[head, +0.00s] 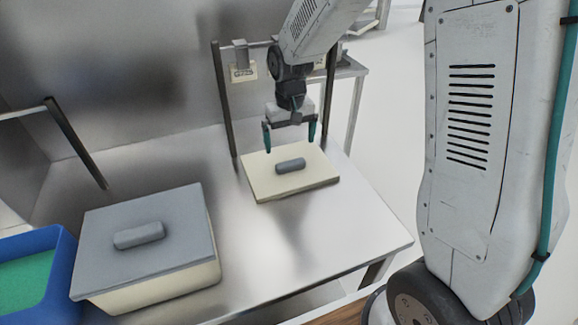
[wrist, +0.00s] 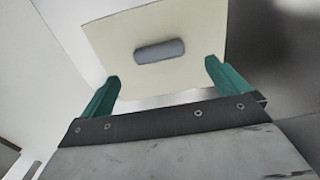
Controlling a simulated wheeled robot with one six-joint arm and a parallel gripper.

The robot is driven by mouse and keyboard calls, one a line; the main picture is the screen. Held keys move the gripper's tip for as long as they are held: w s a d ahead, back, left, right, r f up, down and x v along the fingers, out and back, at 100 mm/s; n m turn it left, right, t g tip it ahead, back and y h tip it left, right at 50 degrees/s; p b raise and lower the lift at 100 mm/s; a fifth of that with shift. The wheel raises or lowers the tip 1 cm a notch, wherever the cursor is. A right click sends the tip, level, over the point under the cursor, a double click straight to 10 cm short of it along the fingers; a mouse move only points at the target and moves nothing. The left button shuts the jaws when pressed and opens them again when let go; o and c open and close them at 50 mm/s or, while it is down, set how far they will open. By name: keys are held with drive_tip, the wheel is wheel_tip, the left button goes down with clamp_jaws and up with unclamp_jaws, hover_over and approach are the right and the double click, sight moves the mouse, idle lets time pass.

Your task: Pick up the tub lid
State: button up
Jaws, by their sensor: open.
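A flat cream lid (head: 258,183) with a grey bar handle (head: 291,165) lies on the metal table, right of centre in the head view. In the wrist view the cream lid (wrist: 110,40) lies ahead of the fingers, its handle (wrist: 160,51) between them in the picture. My gripper (head: 290,147) is open and empty, with teal fingers pointing down above the far part of the cream lid. The fingers also show in the wrist view (wrist: 162,72). A cream tub (head: 160,288) at front left wears a grey lid (head: 185,215) with its own bar handle (head: 139,235).
A blue bin (head: 55,290) with a green inside stands at the left edge. A dark post frame (head: 225,105) rises behind the cream lid. The metal table (head: 300,235) is bare between the tub and the cream lid.

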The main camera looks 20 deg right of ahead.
sight(290, 162)
drive_tip(key=f, duration=0.8)
drive_tip(key=shift+w+d, duration=0.15)
drive_tip(key=shift+w, duration=0.05)
drive_tip(key=shift+r, duration=0.1)
drive_tip(key=c, duration=1)
